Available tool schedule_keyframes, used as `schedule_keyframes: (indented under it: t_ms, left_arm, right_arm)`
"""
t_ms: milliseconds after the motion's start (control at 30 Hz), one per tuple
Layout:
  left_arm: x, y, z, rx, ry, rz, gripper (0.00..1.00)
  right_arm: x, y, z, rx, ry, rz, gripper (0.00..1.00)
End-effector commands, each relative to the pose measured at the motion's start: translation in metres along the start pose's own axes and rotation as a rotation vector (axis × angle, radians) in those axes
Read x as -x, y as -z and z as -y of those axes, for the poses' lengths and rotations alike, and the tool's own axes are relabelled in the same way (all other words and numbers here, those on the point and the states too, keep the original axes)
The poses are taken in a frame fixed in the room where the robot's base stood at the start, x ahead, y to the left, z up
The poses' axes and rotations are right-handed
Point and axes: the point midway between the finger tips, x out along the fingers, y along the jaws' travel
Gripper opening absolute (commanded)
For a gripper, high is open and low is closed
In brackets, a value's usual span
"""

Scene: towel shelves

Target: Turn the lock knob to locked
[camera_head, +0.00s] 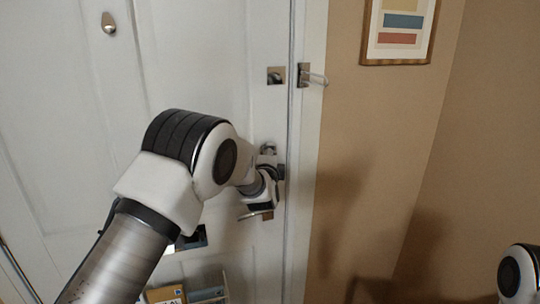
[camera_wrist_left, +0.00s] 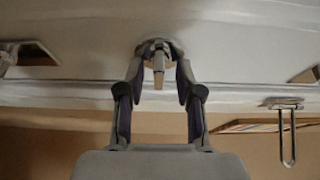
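The lock knob (camera_wrist_left: 158,62) is a small metal thumb-turn on a round plate on the white door (camera_head: 215,75). In the left wrist view it sits between the two fingers of my left gripper (camera_wrist_left: 160,80). The fingers are apart, one on each side of the knob, with a visible gap to its narrow tab. In the head view my left arm reaches to the door's right edge, and its wrist largely hides the knob and fingertips. My right gripper is out of view; only a piece of my right arm shows at the lower right.
A lever handle (camera_head: 256,214) is below the knob, partly behind my wrist. A square latch plate (camera_head: 276,75) and a looped swing-bar guard (camera_head: 313,76) are above, at the door's edge and frame. A framed picture (camera_head: 400,30) hangs on the brown wall.

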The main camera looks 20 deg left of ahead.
Motion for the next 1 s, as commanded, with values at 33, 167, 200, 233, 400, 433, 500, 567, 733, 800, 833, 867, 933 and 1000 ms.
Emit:
schedule_keyframes:
  t_ms: [33, 167, 200, 233, 400, 433, 500, 567, 733, 800, 833, 867, 933, 1000]
  left_arm:
    - [0.002, 0.000, 0.000, -0.001, 0.000, -0.001, 0.35]
    - [0.019, 0.001, 0.001, -0.002, -0.001, -0.001, 0.35]
    - [0.028, 0.001, 0.000, -0.003, -0.002, -0.002, 0.35]
    - [0.036, 0.001, 0.001, -0.004, -0.002, -0.002, 0.35]
    - [0.081, 0.000, 0.001, -0.004, -0.001, -0.002, 0.35]
    - [0.088, 0.000, 0.001, -0.004, -0.001, -0.002, 0.35]
    - [0.102, 0.000, 0.001, -0.003, -0.001, -0.002, 0.35]
    - [0.111, 0.000, 0.002, -0.002, 0.001, -0.001, 0.35]
    - [0.120, -0.001, 0.001, 0.000, 0.000, 0.001, 0.35]
    - [0.120, -0.001, 0.001, 0.000, 0.001, 0.001, 0.35]
    - [0.120, -0.001, 0.001, 0.000, 0.001, 0.001, 0.35]
    - [0.120, -0.001, 0.001, 0.000, 0.001, 0.001, 0.35]
    - [0.120, -0.001, 0.001, 0.000, 0.001, 0.001, 0.35]
    - [0.120, -0.001, 0.001, 0.000, 0.001, 0.001, 0.35]
  right_arm:
    - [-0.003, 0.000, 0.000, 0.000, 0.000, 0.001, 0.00]
    - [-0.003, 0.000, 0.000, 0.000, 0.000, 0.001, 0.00]
    - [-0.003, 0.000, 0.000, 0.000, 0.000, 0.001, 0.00]
    - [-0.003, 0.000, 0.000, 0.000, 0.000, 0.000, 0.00]
    - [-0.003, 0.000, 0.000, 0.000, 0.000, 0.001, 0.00]
    - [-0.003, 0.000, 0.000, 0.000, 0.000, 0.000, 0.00]
    - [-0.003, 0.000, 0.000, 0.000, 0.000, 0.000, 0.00]
    - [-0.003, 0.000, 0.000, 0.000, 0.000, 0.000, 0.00]
    - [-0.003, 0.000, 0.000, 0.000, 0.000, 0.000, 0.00]
    - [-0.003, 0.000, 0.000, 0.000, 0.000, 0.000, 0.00]
    - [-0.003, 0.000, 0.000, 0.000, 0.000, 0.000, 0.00]
    - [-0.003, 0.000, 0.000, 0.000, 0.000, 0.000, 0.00]
    - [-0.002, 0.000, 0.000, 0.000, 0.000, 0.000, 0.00]
    - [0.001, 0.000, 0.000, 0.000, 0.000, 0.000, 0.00]
